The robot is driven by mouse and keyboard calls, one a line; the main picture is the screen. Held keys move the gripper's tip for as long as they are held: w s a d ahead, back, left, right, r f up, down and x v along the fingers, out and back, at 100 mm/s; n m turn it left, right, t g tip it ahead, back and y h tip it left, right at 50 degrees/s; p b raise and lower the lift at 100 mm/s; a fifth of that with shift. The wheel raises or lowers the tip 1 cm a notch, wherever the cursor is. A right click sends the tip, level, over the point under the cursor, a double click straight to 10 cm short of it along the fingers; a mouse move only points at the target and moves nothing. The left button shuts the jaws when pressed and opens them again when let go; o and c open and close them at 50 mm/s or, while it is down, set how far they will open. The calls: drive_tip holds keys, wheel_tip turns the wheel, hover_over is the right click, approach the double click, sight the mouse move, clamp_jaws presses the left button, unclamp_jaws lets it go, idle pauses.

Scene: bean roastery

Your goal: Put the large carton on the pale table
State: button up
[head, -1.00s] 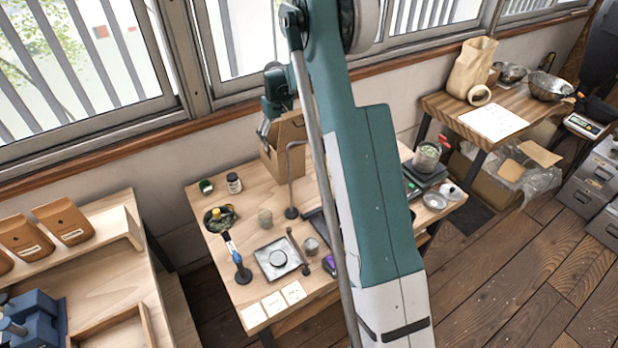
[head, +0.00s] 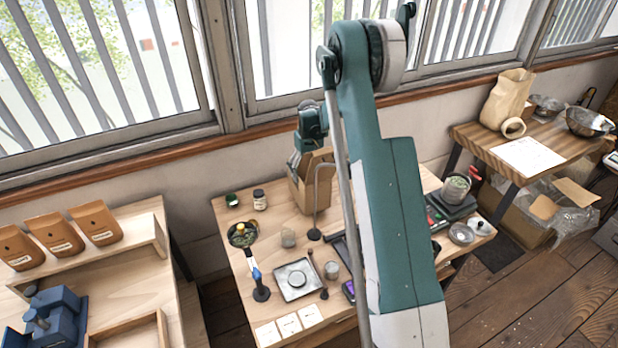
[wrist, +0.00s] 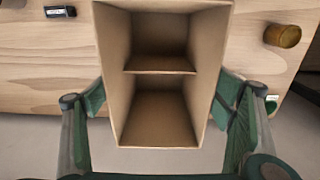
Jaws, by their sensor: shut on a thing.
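The large carton (head: 303,192) is a tall, open-topped brown cardboard box at the back of the pale table (head: 230,215), by the window wall. In the wrist view the carton (wrist: 160,72) shows its open top and an inner divider making two compartments, both empty. My gripper (wrist: 160,110) is shut on the carton, with a green finger against each side. In the head view my gripper (head: 300,158) is at the carton's upper left. My arm and a lamp stand partly cover the carton. I cannot tell whether its base touches the tabletop.
A lamp stand (head: 315,234), a glass (head: 288,238) and a metal tray (head: 297,281) are in front.

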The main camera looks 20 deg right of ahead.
drive_tip(key=shift+f, duration=1.8)
drive_tip(key=o, duration=1.2)
drive_tip(key=shift+r, duration=0.15)
wheel_tip(320, 180, up, 12)
drive_tip(key=shift+r, duration=0.1)
